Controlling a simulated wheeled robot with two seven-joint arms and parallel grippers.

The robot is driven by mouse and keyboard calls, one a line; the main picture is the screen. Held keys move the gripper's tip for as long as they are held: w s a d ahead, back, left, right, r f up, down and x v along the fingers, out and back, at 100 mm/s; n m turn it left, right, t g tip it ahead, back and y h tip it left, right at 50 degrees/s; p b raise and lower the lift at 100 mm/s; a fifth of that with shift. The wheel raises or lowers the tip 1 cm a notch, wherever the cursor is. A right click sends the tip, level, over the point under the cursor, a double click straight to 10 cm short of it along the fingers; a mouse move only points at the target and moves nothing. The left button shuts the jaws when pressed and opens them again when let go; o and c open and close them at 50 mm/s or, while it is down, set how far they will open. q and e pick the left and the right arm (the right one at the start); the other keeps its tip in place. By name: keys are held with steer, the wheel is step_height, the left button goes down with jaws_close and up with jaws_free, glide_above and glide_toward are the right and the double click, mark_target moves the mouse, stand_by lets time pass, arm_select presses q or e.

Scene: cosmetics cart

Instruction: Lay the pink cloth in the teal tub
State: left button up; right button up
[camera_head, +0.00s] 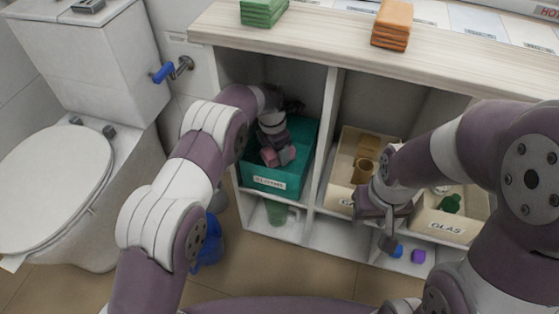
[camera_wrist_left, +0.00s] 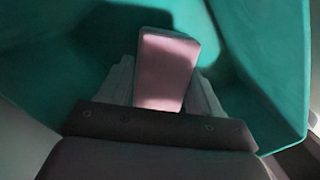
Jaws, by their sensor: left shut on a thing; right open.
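The teal tub (camera_head: 262,176) stands in the left compartment of the shelf unit, with a label on its front. My left gripper (camera_head: 277,156) reaches into the tub's opening and is shut on the pink cloth (camera_head: 268,155). In the left wrist view the pink cloth (camera_wrist_left: 165,72) is between the fingers of my left gripper (camera_wrist_left: 165,95), with teal tub walls (camera_wrist_left: 262,50) around it. I cannot tell whether the cloth touches the tub floor. My right gripper (camera_head: 389,228) is open and empty, in front of the boxes on the right.
A cream box (camera_head: 340,190) with brown items and another cream box (camera_head: 448,227) with a green item stand right of the tub. Green cloths (camera_head: 262,12) and orange cloths (camera_head: 391,25) lie on the counter (camera_head: 330,45). A toilet (camera_head: 60,180) stands at left.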

arm_select(q)
step_height(320, 180, down, 3)
steer(key=shift+f+b, duration=0.2)
steer(key=shift+b, duration=0.35)
steer(key=shift+r, duration=0.15)
steer(key=o, duration=0.9)
steer(key=shift+o, duration=0.2)
arm_select(e)
steer(key=shift+f, duration=0.8)
arm_select(q)
steer(key=r+p, duration=0.1)
steer(key=r, duration=0.1)
steer(key=r+p, duration=0.1)
steer(key=r, duration=0.2)
steer(key=a+r+p, duration=0.1)
steer(key=r+p, duration=0.1)
steer(key=shift+s+r, duration=0.25)
arm_select(e)
step_height(320, 180, up, 4)
steer(key=shift+f, duration=0.15)
